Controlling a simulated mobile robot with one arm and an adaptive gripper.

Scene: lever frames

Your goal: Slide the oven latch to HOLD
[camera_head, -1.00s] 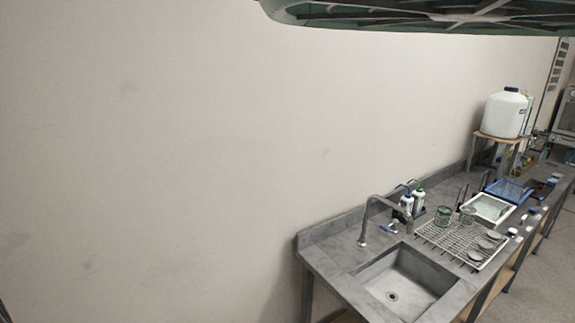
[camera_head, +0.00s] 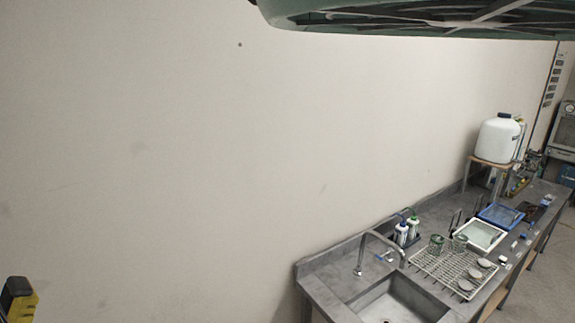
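I see no oven latch that I can make out. A grey box-like appliance (camera_head: 564,127) is cut off by the far right edge of the picture. It is too small to tell whether it is the oven. My gripper is not clearly in view. A yellow and black object (camera_head: 20,301) shows at the lower left corner, and I cannot tell what it is.
A grey bench with a sink (camera_head: 397,302), drying rack (camera_head: 447,270), trays and a white jug (camera_head: 496,139) runs along the wall. A dark green spoked object (camera_head: 420,20) hangs across the top. Open floor shows at right.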

